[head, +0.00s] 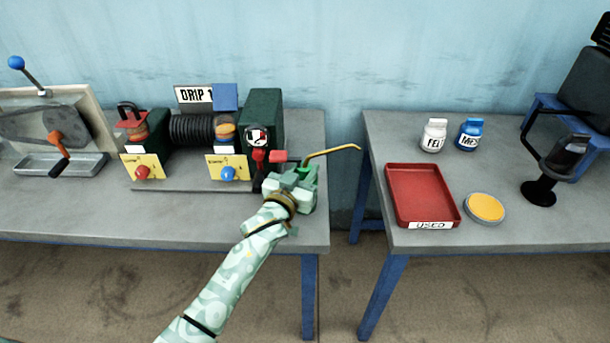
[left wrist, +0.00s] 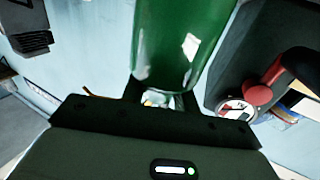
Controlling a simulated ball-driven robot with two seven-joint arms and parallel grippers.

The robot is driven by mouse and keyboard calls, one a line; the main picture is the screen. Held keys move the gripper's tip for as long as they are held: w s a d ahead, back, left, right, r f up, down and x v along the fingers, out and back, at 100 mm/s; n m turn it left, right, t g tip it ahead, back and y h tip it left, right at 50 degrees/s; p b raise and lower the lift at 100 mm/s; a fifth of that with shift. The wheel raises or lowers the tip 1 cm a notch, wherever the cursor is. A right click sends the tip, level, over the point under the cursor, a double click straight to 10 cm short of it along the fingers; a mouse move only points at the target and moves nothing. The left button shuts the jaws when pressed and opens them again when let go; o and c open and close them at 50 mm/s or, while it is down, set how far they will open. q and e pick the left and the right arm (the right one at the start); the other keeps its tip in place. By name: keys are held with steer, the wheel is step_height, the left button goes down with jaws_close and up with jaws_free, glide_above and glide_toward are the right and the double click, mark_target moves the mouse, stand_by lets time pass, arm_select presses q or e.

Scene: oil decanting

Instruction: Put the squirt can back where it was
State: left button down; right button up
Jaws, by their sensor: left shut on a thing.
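The squirt can shows a long brass spout (head: 335,150) and a bit of green body in the head view; most of its body is hidden behind my gripper. In the left wrist view its green body (left wrist: 180,45) fills the top middle, between the fingers. My left gripper (head: 298,182) is shut on the can near the right end of the left bench. The can's spout points right, over the gap between the benches. I cannot tell whether the can touches the bench. My right gripper is not in view.
A machine with a gauge (head: 257,137) and red valve stands just left of the gripper. On the right bench are a red tray marked USED (head: 412,190), a yellow-topped round dish (head: 485,207), a white bottle (head: 433,136) and a blue bottle (head: 469,136). A gap separates the benches.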

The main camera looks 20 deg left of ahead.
arm_select(q)
steer(key=shift+f, duration=0.2)
steer(key=c, duration=1.1)
jaws_free()
steer(key=shift+o, duration=0.2)
steer(key=shift+s+r, duration=0.15)
steer(key=shift+s, duration=0.05)
steer(key=s+a+p, duration=0.1)
steer(key=s+p, duration=0.2)
steer(key=s, duration=0.8)
steer(key=shift+s+a, duration=0.2)
steer(key=shift+s, duration=0.1)
